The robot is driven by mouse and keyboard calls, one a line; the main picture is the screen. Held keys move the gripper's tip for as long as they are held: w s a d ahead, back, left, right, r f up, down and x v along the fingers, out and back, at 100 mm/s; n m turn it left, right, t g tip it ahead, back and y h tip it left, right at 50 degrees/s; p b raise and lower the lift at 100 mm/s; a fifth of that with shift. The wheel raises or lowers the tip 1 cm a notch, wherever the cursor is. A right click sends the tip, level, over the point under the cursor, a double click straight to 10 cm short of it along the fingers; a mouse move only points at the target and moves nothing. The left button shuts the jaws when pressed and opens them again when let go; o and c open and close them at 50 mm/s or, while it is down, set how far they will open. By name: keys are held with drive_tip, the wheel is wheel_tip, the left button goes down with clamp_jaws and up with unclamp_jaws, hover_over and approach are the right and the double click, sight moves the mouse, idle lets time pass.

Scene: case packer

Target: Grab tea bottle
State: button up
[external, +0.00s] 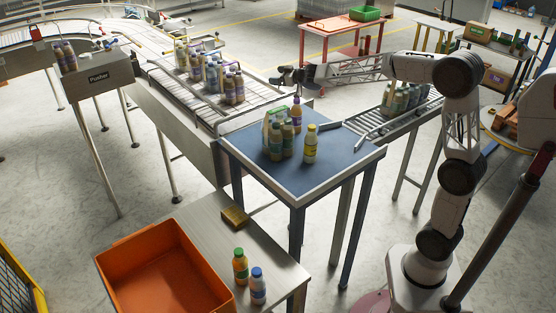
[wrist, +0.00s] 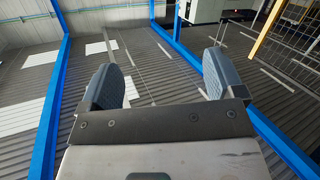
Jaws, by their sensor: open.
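Several bottles stand upright in a close group on the blue-topped table in the external view; a green-brown bottle (external: 276,141) is at its front, and a purple-capped bottle (external: 296,113) is at the back. A yellow bottle (external: 310,144) stands apart to their right. I cannot tell from labels which one is the tea bottle. My gripper (external: 283,77) is above and behind the table, clear of these bottles. In the wrist view my gripper (wrist: 158,88) has its two fingers wide apart with nothing between them.
The blue table (external: 338,161) has free room at its front and right. A conveyor (external: 185,95) with more bottles is at left, and a roller conveyor (external: 388,125) with bottles at right. An orange bin (external: 160,262) and two bottles, one green-capped (external: 240,266), are on the front table.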

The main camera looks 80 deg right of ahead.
drive_tip(key=s+d+f+m, duration=0.1)
drive_tip(key=s+f+m, duration=0.15)
drive_tip(key=s, duration=0.65)
drive_tip(key=n+g+y, duration=0.2)
drive_tip(key=n+y, duration=0.1)
drive_tip(key=y, duration=0.1)
approach(296, 116)
wheel_tip(296, 116, down, 3)
drive_tip(key=w+d, duration=0.2)
drive_tip(key=d, duration=0.1)
drive_tip(key=shift+s+a+r+m, duration=0.1)
drive_tip(key=shift+r+m, duration=0.05)
drive_tip(key=shift+m, duration=0.1)
drive_tip(key=shift+x, duration=1.3)
drive_tip(key=shift+x, duration=2.65)
drive_tip(key=shift+r, duration=0.15)
